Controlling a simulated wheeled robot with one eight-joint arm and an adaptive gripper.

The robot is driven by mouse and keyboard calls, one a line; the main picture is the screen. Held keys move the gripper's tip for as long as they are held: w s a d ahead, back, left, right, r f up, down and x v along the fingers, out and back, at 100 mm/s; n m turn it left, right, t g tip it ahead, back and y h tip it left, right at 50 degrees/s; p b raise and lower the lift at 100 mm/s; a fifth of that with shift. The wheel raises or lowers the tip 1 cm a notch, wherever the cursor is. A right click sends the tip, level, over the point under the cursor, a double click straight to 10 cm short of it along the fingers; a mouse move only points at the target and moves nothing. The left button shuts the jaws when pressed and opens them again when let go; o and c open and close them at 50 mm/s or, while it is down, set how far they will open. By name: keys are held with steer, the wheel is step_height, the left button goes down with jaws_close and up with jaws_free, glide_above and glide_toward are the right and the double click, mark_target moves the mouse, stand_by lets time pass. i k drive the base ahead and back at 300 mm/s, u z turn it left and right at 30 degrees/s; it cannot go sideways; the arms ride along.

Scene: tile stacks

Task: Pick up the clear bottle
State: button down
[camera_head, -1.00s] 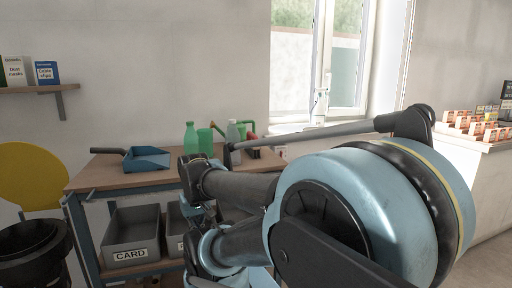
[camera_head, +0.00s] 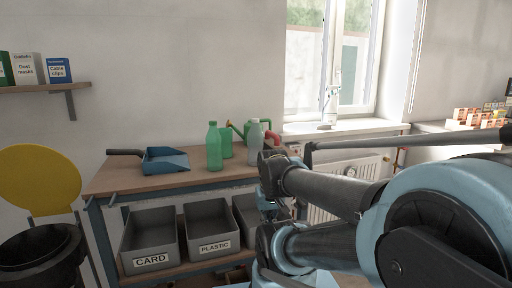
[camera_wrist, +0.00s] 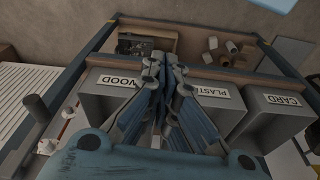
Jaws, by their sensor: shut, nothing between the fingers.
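The clear bottle (camera_head: 255,141) stands upright on the wooden bench top (camera_head: 128,178), towards its right end. It looks pale and see-through, and its base is close to my arm in the picture. A green bottle (camera_head: 214,147) stands to its left. My gripper (camera_wrist: 168,76) shows in the wrist view with its fingers together and nothing between them. It is above the front of the bins under the bench, and the clear bottle is not in that view. In the head view I cannot make out the fingertips.
A blue dustpan (camera_head: 164,161) lies on the left of the bench. Grey bins marked CARD (camera_head: 150,240), PLASTIC (camera_head: 211,226) and WOOD (camera_wrist: 116,80) sit below. A radiator (camera_head: 325,202) is to the right.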

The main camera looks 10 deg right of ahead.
mark_target(255, 136)
steer(key=z, duration=1.35)
steer(key=k, duration=0.75)
steer(key=u, duration=0.5)
